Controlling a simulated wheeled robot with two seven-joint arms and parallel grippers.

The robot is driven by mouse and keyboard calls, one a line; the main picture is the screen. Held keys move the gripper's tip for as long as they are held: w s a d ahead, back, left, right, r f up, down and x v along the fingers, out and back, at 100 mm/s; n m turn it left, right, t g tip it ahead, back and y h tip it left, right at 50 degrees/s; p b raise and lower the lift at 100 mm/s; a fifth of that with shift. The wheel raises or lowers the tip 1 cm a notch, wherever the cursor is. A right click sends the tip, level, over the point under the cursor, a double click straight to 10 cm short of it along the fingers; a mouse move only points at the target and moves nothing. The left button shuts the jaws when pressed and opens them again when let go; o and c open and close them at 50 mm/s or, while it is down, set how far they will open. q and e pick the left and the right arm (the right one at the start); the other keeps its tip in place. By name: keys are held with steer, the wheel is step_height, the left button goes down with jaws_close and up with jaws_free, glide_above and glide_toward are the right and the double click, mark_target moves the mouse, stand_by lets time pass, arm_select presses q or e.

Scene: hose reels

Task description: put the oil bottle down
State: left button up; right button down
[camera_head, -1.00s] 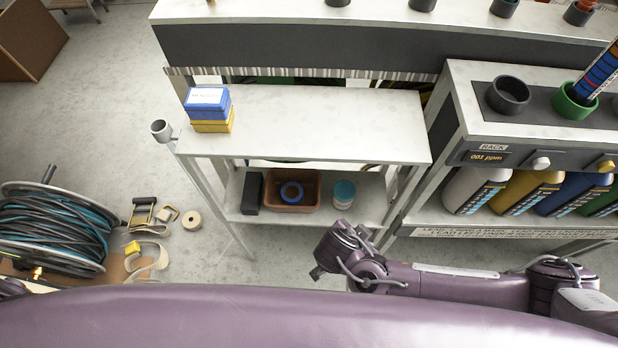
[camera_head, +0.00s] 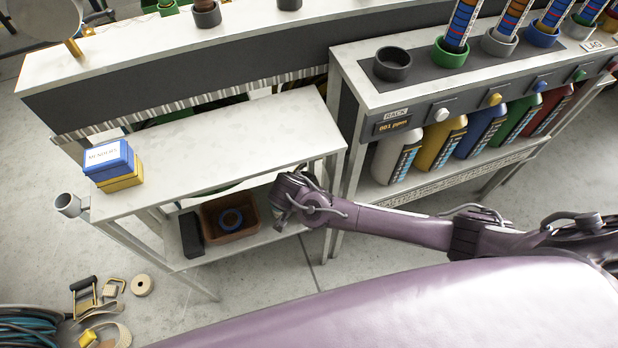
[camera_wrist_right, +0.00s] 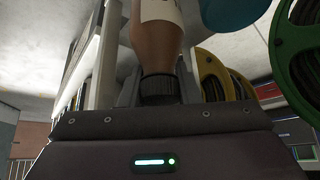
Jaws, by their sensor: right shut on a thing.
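My right gripper (camera_head: 283,208) is at the front right of the low shelf (camera_head: 200,258) under the white side table (camera_head: 215,160). In the right wrist view a brown bottle (camera_wrist_right: 156,52) with a white label and a dark ribbed cap or collar (camera_wrist_right: 158,88) is right in front of my gripper, apparently the oil bottle. My left gripper is not in view.
The shelf holds a dark block (camera_head: 191,234) and a brown bin (camera_head: 252,209) with a blue ring (camera_head: 230,219). Blue and yellow boxes (camera_head: 110,160) stand on the tabletop. A rack (camera_head: 375,98) with several coloured bottles is at right. A blue-teal thing (camera_wrist_right: 235,8) is beside the bottle.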

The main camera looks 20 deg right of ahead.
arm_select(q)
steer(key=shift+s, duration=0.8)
arm_select(e)
steer(key=w, duration=0.2)
steer(key=w+d, duration=0.1)
steer(key=shift+w+f, duration=0.3)
steer(key=shift+f, duration=0.1)
steer(key=c, duration=1.1)
jaws_free()
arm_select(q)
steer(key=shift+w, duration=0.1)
